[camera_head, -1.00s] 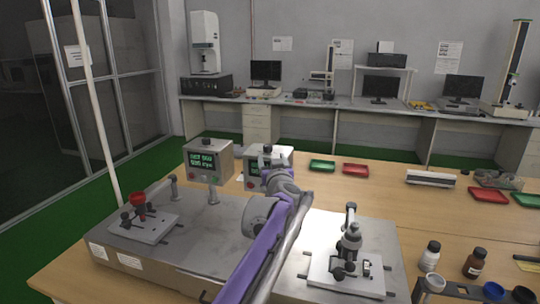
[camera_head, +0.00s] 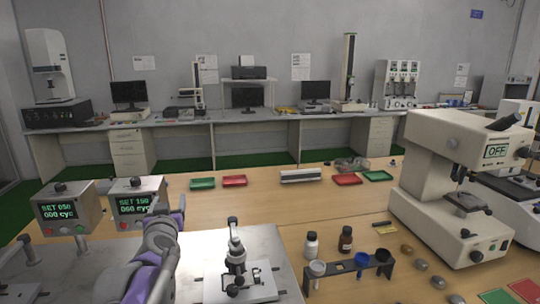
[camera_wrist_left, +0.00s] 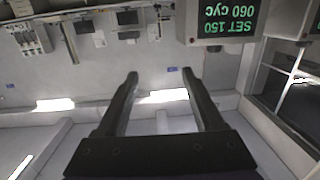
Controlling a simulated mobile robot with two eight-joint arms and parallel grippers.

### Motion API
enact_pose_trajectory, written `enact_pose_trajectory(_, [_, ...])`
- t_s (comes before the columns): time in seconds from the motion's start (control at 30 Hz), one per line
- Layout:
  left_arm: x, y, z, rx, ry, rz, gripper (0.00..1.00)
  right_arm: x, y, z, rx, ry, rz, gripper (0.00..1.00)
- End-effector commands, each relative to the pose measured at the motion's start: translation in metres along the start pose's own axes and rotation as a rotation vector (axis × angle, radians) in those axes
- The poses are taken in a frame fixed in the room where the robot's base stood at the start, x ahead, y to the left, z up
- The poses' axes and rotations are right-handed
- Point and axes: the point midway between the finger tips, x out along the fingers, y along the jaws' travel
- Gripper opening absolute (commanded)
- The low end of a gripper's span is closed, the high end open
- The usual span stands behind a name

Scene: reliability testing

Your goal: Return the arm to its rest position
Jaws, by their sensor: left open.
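My left arm (camera_head: 158,255), purple and grey, comes up from the bottom left of the head view. It reaches in front of the right-hand control box (camera_head: 138,207). My left gripper (camera_wrist_left: 160,74) shows in the left wrist view with its two dark fingers spread and nothing between them. In that upside-down view a control box with a green display (camera_wrist_left: 228,18) hangs at the top, apart from the fingers. In the head view the arm hides part of the grey test base (camera_head: 195,247). My right gripper is not in view.
A microscope-like fixture (camera_head: 236,255) stands just right of my arm. Bottles (camera_head: 312,246), a dark rack (camera_head: 345,268) and a large white tester (camera_head: 425,185) stand farther right. Green (camera_head: 203,183) and red (camera_head: 234,181) trays lie behind. The wooden table (camera_head: 270,205) has clear room mid-table.

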Motion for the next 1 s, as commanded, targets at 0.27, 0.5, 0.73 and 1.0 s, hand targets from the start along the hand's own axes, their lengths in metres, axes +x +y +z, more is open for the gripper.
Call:
enact_pose_trajectory(0.27, [-0.171,0.070,0.097,0.054,-0.431,0.388,0.69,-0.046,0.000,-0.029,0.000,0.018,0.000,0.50])
enact_pose_trajectory(0.5, [-0.301,0.036,0.199,0.134,-0.831,0.363,0.69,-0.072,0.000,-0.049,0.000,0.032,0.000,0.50])
enact_pose_trajectory(0.73, [-0.360,0.000,0.244,0.178,-1.013,0.257,0.69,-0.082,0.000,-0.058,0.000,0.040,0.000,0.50])
enact_pose_trajectory(1.0, [-0.365,-0.005,0.250,0.183,-1.033,0.241,0.69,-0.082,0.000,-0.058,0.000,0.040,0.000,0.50])
